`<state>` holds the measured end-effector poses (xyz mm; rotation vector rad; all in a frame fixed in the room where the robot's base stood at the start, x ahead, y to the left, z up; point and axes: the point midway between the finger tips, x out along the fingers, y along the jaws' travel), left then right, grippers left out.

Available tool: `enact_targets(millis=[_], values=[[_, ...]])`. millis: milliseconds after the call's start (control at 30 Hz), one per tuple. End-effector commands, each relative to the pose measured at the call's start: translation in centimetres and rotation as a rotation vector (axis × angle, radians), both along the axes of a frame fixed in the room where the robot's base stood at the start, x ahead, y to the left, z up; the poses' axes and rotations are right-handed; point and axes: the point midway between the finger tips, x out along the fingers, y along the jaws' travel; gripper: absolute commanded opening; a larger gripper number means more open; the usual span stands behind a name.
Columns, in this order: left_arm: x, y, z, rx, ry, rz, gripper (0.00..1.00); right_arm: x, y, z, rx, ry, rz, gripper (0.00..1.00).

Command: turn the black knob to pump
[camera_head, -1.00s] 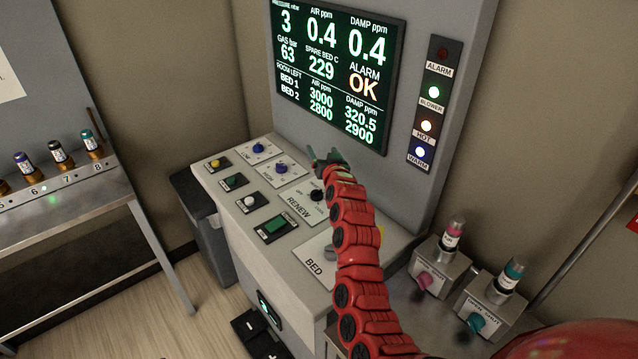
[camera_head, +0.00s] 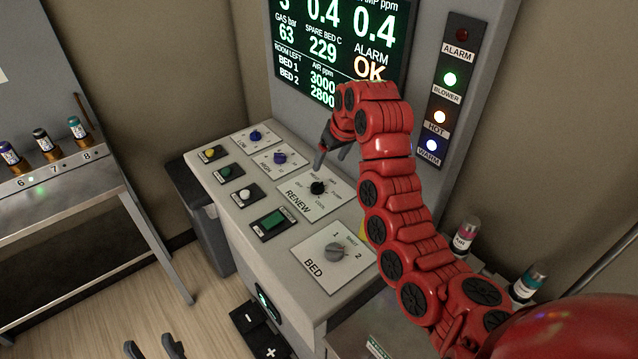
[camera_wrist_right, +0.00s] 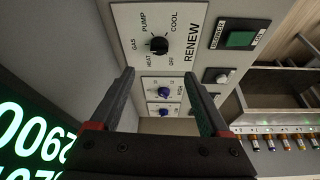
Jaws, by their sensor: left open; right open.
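The black knob (camera_head: 317,187) sits on the white RENEW plate (camera_head: 325,206) of the sloping console, marked GAS, PUMP, COOL, HEAT and OFF in the right wrist view, where the knob (camera_wrist_right: 159,45) is beyond the fingertips. Which mark it points to is too small to tell. My right gripper (camera_head: 333,154) is open and empty, pointing down above the console behind the knob, apart from it. Its fingers (camera_wrist_right: 159,78) are spread in the wrist view. My left gripper (camera_head: 155,347) is open and empty, low at the bottom edge over the floor.
Blue knobs (camera_head: 280,158), a grey BED knob (camera_head: 334,251) and a green button (camera_head: 273,219) share the console. The display (camera_head: 335,55) rises behind the right gripper. Indicator lamps (camera_head: 440,117) stand to the right. A metal bench (camera_head: 75,190) with small bottles is at left.

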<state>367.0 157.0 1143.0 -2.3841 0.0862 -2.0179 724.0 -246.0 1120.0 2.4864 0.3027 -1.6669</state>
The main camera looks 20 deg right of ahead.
Motion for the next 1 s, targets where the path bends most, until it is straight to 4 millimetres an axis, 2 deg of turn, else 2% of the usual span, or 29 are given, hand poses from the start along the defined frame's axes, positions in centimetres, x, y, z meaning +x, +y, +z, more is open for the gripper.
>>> enact_targets(millis=[200,433,667,1000], values=[[0.0,0.0,-0.8,0.000,0.000,0.000,0.50,1.0,0.4,-2.6,-0.001,-0.001,0.001,0.80],[0.0,0.0,1.4,0.000,0.000,0.000,0.50,2.8,0.7,-6.9,-0.001,0.005,0.001,0.80],[0.0,0.0,2.7,0.000,0.000,0.000,0.50,4.2,1.1,-10.6,-0.002,0.005,0.002,0.80],[0.0,0.0,3.3,0.000,0.000,0.000,0.50,5.2,1.2,-12.8,-0.002,-0.002,0.001,0.80]])
